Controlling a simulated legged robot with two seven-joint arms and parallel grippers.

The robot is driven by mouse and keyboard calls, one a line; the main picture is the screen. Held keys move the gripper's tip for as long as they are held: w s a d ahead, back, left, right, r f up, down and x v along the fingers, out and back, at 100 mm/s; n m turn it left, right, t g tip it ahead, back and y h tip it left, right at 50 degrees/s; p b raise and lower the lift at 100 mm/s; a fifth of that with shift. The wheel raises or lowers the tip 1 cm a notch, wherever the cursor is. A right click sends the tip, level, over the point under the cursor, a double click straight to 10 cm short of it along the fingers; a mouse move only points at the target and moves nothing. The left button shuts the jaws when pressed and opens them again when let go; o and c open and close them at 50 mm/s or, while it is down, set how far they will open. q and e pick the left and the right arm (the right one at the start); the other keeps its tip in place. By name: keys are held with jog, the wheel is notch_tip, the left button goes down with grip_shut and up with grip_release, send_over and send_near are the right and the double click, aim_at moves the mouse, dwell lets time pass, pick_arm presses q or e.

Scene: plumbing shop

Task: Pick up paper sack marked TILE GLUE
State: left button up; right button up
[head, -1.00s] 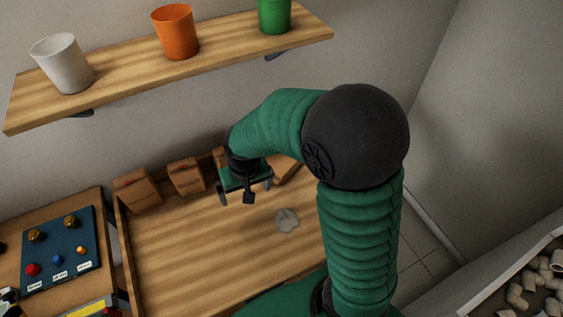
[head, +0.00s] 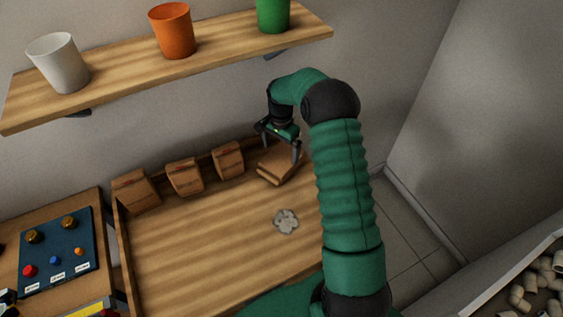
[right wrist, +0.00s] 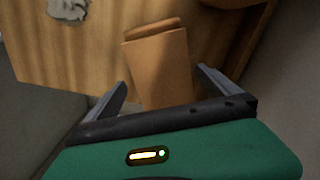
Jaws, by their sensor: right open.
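Several brown paper sacks stand along the back edge of the wooden bench: a left one (head: 135,192), a middle one (head: 184,177) and a third one (head: 228,161). A fourth sack (head: 277,168) lies tilted at the right end. No lettering is readable on any of them. My right gripper (head: 280,150) is open just above the fourth sack. In the right wrist view this sack (right wrist: 158,65) shows ahead, between the line of the two spread fingers, with nothing gripped.
A grey crumpled lump (head: 286,221) lies on the bench (head: 200,245). A shelf (head: 130,72) with white, orange and green cups hangs above. A blue panel (head: 57,250) is at left, and a bin of pipe fittings (head: 535,285) at lower right.

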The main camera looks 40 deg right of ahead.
aim_at(281, 156)
jog(key=f, duration=0.4)
jog(key=d+f, duration=0.1)
jog(key=f, duration=0.1)
jog(key=shift+w+p, duration=0.15)
jog(key=shift+p, duration=0.2)
jog(key=shift+a, duration=0.15)
jog(key=c, duration=0.4)
jog(key=shift+r, duration=0.1)
jog(key=c, duration=1.2)
jog(key=shift+w, duration=0.15)
jog(key=shift+c, duration=0.5)
jog(key=shift+r, duration=0.1)
